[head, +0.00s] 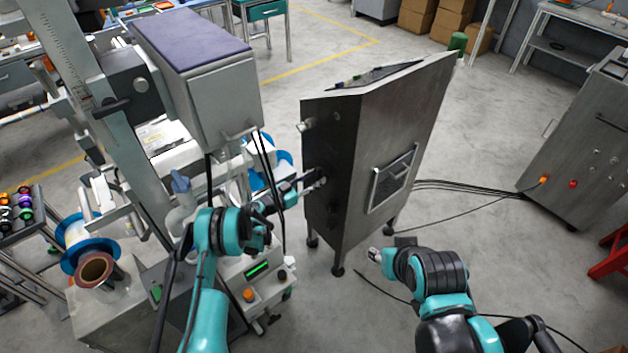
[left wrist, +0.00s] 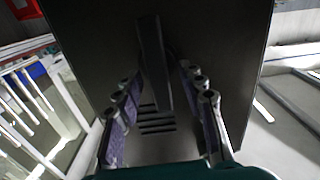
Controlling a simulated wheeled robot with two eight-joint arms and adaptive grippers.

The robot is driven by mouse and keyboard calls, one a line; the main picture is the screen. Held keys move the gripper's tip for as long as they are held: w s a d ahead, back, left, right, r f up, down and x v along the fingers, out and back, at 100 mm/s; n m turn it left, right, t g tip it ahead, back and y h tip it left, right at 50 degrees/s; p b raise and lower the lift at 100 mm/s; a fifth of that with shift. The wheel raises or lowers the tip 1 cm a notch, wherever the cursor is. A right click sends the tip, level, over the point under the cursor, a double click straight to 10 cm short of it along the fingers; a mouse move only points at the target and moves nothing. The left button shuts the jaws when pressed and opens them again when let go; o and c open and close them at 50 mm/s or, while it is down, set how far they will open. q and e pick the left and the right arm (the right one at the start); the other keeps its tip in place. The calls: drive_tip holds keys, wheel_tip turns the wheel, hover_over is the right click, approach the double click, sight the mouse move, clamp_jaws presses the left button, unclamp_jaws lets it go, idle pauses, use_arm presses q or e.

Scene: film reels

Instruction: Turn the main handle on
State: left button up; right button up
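A dark bar-shaped handle (left wrist: 153,62) stands upright, slightly tilted, on the dark face of the metal cabinet (head: 430,115) in the left wrist view. My left gripper (left wrist: 160,82) is open, with its purple-padded fingers on either side of the handle. I see no clear contact between fingers and handle. In the head view my left gripper (head: 310,185) reaches the cabinet's left, shaded face, where the handle is hard to make out. My right gripper (head: 374,256) is low in front of the cabinet, apart from it; its finger opening is too small to judge.
A machine with a grey box (head: 222,100) and a blue spool (head: 92,250) stands to the left, close to my left arm. Cables (head: 470,188) run over the floor to another metal cabinet (head: 580,140) on the right. Floor between the cabinets is mostly open. Slots (left wrist: 156,120) lie below the handle.

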use_arm(q)
drive_tip(key=c, duration=0.8)
drive_tip(key=shift+n, duration=0.4)
drive_tip(key=shift+w+a+f+n, duration=0.1)
drive_tip(key=shift+w+n, duration=0.05)
drive_tip(key=shift+n, duration=1.4)
drive_tip(key=shift+w+a+n, duration=0.1)
drive_tip(key=shift+n, duration=1.45)
drive_tip(key=o, duration=0.8)
drive_tip(key=v, duration=1.2)
